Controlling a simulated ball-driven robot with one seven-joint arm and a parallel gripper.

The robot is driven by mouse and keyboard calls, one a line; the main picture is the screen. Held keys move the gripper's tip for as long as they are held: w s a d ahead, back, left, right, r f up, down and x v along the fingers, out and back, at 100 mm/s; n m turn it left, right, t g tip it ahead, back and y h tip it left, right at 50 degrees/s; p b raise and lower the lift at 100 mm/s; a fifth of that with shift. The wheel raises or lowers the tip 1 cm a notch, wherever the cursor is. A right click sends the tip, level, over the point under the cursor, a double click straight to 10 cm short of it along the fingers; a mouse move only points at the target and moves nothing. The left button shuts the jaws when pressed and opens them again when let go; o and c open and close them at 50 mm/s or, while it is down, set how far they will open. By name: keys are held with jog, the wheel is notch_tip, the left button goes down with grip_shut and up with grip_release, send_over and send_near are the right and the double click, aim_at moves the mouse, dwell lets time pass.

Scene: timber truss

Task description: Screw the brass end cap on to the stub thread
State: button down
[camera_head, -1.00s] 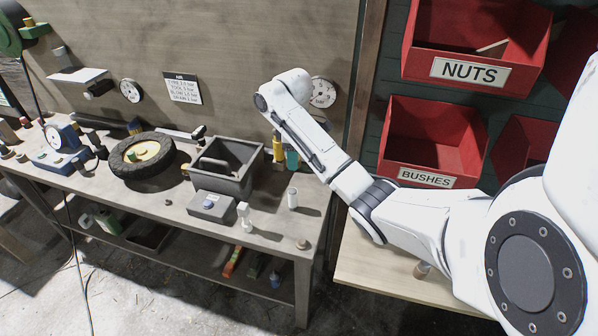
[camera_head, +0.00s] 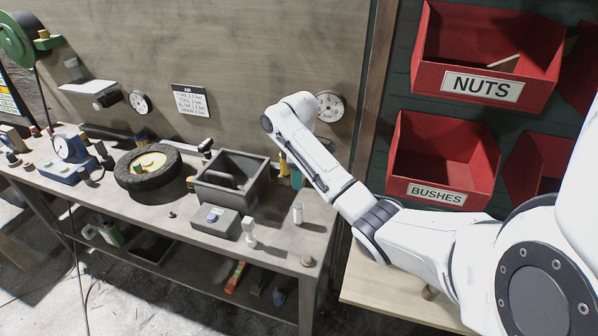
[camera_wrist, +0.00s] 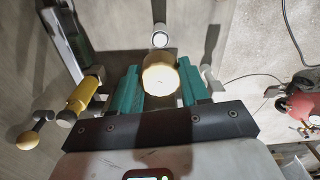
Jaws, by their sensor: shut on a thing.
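In the wrist view my gripper (camera_wrist: 161,88) has its teal fingers on either side of the round brass end cap (camera_wrist: 160,75), shut on it. The cap's pale flat face is towards the camera. Just beyond the cap stands a white cylinder with a ringed end (camera_wrist: 160,38); I cannot tell if it is the stub thread, and a gap shows between the two. A white upright cylinder (camera_head: 297,212) stands on the bench there.
The bench (camera_head: 180,210) holds a tyre (camera_head: 148,184), a dark open box (camera_head: 232,200), a grey block (camera_head: 215,222) and a white fitting (camera_head: 249,231). Red bins (camera_head: 443,180) hang at right. A yellow cylinder (camera_wrist: 82,95) lies left of the fingers in the wrist view.

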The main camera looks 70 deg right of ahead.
aim_at(299, 206)
jog(key=shift+f+b, duration=1.95)
jog(key=shift+f, duration=2.2)
jog(key=shift+p, duration=0.7)
jog(key=shift+f+b, duration=0.65)
jog(key=shift+f, duration=0.55)
jog(key=shift+c, duration=2.4)
grip_release()
jog(key=shift+r, duration=0.1)
notch_tip(299, 206, up, 9)
jog(key=shift+r+p, duration=0.2)
jog(key=shift+p, duration=0.85)
jog(key=shift+r+p, duration=0.7)
